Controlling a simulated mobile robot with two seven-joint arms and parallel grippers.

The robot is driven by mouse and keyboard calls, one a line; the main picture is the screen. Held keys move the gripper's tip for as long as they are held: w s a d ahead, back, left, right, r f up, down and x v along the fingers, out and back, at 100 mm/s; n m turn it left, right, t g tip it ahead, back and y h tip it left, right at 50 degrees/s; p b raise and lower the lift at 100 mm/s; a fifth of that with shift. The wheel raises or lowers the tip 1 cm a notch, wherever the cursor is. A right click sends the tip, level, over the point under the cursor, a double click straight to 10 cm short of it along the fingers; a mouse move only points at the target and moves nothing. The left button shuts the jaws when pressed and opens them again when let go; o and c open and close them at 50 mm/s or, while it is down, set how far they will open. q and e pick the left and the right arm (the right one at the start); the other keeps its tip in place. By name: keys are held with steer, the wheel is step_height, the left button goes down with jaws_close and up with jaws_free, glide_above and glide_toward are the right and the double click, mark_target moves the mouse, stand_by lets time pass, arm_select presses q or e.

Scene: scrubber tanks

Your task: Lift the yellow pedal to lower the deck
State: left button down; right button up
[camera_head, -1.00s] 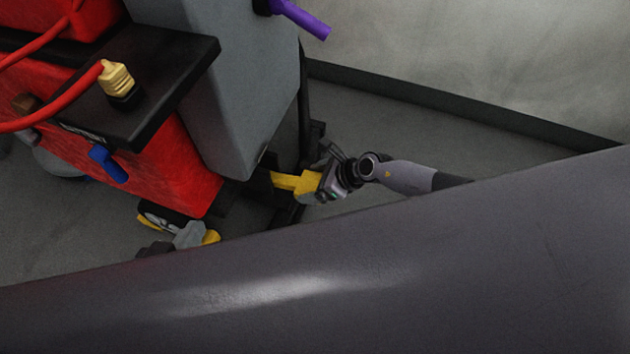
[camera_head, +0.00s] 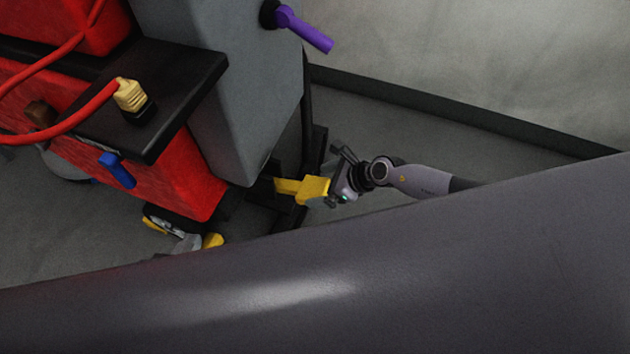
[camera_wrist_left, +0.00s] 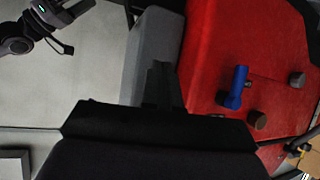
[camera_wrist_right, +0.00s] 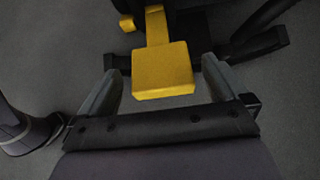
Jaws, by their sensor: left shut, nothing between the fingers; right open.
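The yellow pedal (camera_head: 314,189) sticks out low from the scrubber's grey end in the head view. In the right wrist view its square pad (camera_wrist_right: 163,72) lies between my right gripper's (camera_wrist_right: 160,70) two fingers, with a gap on each side. My right gripper (camera_head: 333,180) is open and holds nothing. I cannot tell its exact height against the pad. My left gripper (camera_wrist_left: 160,80) is shut and empty in the left wrist view, in front of the scrubber's grey and red body.
The red and grey scrubber (camera_head: 240,90) fills the left side, with a purple lever (camera_head: 306,31), a blue handle (camera_head: 117,170) and a yellow hose connector (camera_head: 131,96). A dark wall base runs behind. Bare floor (camera_head: 420,130) lies right of the pedal.

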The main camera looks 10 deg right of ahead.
arm_select(q)
steer(key=shift+s+a+f+g+p, duration=0.15)
steer(key=shift+a+g+p, duration=0.15)
steer(key=shift+a+p, duration=0.3)
arm_select(e)
steer(key=shift+v, duration=1.7)
arm_select(q)
steer(key=shift+n, duration=0.3)
